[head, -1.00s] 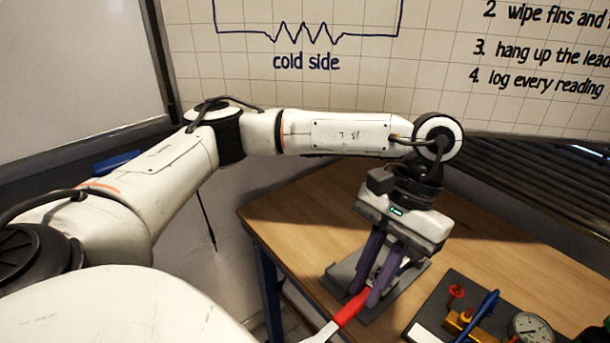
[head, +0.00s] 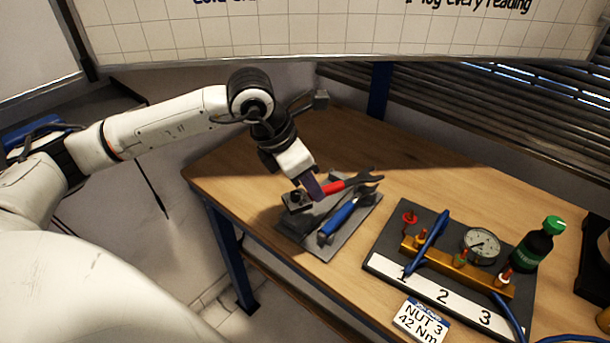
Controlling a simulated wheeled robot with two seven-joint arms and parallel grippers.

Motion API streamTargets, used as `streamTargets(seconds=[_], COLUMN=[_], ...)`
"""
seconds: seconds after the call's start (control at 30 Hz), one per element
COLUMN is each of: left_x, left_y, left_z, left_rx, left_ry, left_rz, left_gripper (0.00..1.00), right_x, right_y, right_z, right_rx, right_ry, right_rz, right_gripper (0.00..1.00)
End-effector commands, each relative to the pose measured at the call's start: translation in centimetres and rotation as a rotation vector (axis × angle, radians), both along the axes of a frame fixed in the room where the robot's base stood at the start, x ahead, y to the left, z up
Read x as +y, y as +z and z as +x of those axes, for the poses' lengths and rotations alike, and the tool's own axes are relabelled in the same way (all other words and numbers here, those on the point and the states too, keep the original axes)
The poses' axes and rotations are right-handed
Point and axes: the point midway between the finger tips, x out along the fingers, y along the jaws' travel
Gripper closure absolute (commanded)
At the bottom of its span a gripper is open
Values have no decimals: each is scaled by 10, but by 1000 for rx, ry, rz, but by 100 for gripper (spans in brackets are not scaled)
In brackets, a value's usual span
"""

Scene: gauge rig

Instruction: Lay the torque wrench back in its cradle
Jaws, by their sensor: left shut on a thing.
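My left gripper (head: 314,190) comes in from the left, pointing down, with its purple fingers shut on the torque wrench (head: 343,184). I take this to be the red-handled tool, whose dark end points right. The fingers hide its left part. It is over the back of a grey cradle (head: 299,235) on the bench; I cannot tell whether it touches it. A blue-handled tool (head: 340,216) lies on the cradle in front of it. My right gripper is not in view.
A dark board (head: 400,238) right of the cradle carries a brass bar (head: 440,256), a dial gauge (head: 482,246) and places numbered 1 to 3. A card (head: 421,320) reads NUT 3, 42 Nm. A green-capped bottle (head: 536,246) stands beyond. The bench (head: 330,140) is clear behind the cradle.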

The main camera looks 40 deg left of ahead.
Motion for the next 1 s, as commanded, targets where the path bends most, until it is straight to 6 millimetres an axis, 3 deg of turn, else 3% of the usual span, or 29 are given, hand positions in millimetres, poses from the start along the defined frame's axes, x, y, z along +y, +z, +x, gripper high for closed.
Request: streamTargets(seconds=[0.1,0.3,0.77,1.0], left_x=[11,24,26,27], left_y=[2,6,5,1], left_z=[9,16,16,12], left_rx=[-4,-3,-1,-11], left_ry=[206,411,441,442], left_rz=[-2,-4,-4,-7], left_gripper=[100,100,100,100], right_x=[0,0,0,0], right_y=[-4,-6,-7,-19], right_z=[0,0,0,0], right_rx=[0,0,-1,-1], right_ry=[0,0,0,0], right_rz=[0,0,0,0], right_gripper=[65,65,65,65])
